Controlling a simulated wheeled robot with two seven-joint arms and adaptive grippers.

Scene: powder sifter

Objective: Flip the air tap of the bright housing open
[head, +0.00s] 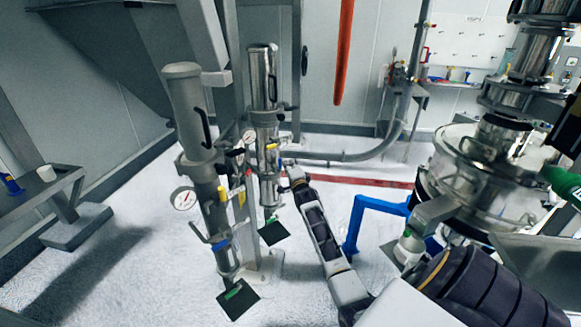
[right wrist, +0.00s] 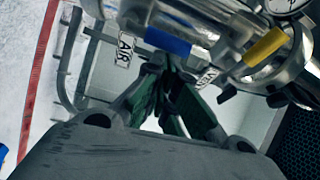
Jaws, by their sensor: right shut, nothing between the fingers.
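The bright housing (head: 262,80) is the shiny steel cylinder behind a dull grey housing (head: 187,105) in the head view. My right gripper (head: 287,167) is just right of its lower part. In the right wrist view the right gripper's green-padded fingers (right wrist: 178,80) are shut and empty, with their tips close below a blue lever (right wrist: 167,41). A yellow lever (right wrist: 265,47) is farther right, on shiny metal. I cannot tell whether the fingertips touch anything. My left gripper is out of view.
Pressure gauges hang on the grey housing, one a large white dial (head: 184,199). A grey floor pipe (head: 350,160) and a red floor strip (head: 360,181) run behind my right arm. A blue frame (head: 358,220) and a steel sifter (head: 480,170) stand right.

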